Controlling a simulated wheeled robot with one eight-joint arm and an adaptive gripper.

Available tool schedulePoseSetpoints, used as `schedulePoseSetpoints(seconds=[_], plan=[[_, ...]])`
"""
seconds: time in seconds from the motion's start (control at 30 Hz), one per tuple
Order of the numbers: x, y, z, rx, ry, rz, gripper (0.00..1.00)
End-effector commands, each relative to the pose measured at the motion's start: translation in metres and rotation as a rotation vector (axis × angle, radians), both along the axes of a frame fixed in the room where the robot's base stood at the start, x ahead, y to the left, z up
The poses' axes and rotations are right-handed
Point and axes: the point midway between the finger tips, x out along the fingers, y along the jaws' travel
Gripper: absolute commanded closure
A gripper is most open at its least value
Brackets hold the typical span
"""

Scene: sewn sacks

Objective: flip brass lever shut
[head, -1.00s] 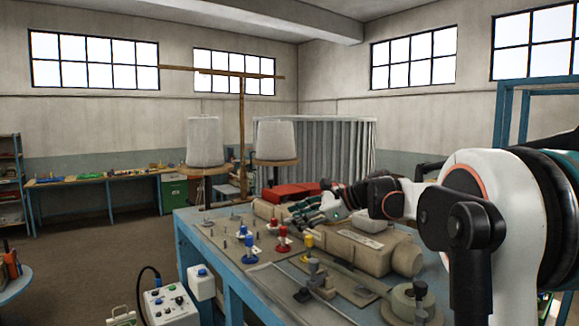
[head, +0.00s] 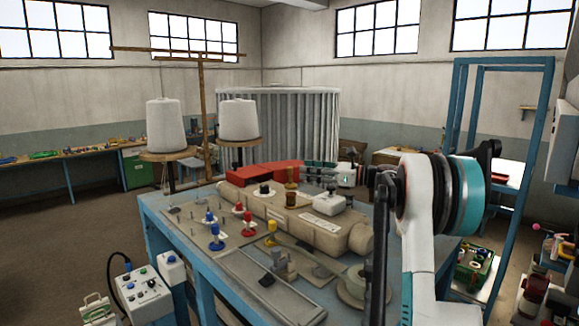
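A small upright brass-coloured piece (head: 291,180) stands on a darker brown base on top of the long beige machine housing (head: 345,235), near the red cover. It may be the brass lever; at this size I cannot tell whether it is open or shut. My arm reaches in from the right, and its white and dark far links show behind the housing, to the right of the brass piece and apart from it in the picture. The fingers of my gripper cannot be made out clearly, and I see nothing held.
A red cover (head: 262,177) lies behind. Two white thread cones (head: 165,128) stand at the back left. A blue frame (head: 455,105) rises at right.

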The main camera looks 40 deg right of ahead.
Motion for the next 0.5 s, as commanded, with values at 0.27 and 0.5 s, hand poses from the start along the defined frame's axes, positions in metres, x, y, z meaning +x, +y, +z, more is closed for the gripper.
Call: schedulePoseSetpoints(seconds=[0.27, 0.5], plan=[[0.041, 0.03, 0.001, 0.0, 0.0, 0.002, 0.64], [0.057, 0.041, 0.001, -0.001, 0.0, 0.0, 0.64]])
